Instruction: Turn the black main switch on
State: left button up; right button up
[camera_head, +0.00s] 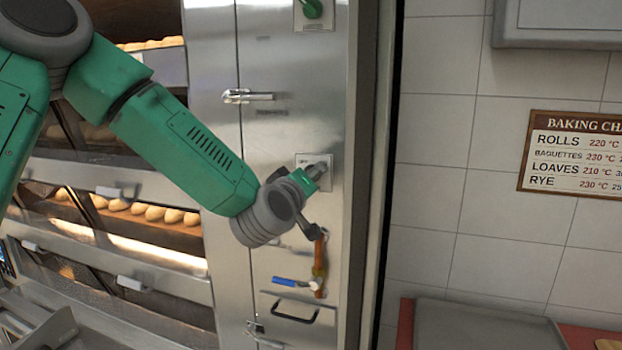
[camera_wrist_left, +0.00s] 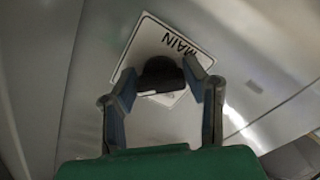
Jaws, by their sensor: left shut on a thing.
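The black main switch (camera_wrist_left: 160,76) is a dark knob on a white plate marked MAIN (camera_wrist_left: 172,45), which looks upside down in the left wrist view. In the head view its plate (camera_head: 327,184) is on the steel panel right of the ovens, and my gripper hides most of the knob. My left gripper (camera_head: 320,170) is at the plate. In the left wrist view its two fingers (camera_wrist_left: 163,88) are on either side of the knob, shut on it. The knob's exact setting is hard to tell. My right gripper is in neither view.
A green knob (camera_head: 312,8) is above on the same panel. A door handle (camera_head: 247,96), a blue-handled valve (camera_head: 284,281) and a black pull handle (camera_head: 295,312) are nearby. Deck ovens with bread (camera_head: 150,213) are at left. A baking chart (camera_head: 575,155) hangs at right.

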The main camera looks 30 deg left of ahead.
pick_arm(q)
jog(key=o, duration=1.1)
jog(key=shift+f, duration=0.5)
jog(key=shift+o, duration=0.2)
jog(key=shift+r, duration=0.15)
jog(key=shift+r, duration=0.1)
jog(key=v, duration=0.7)
jog(key=shift+s+a, duration=0.1)
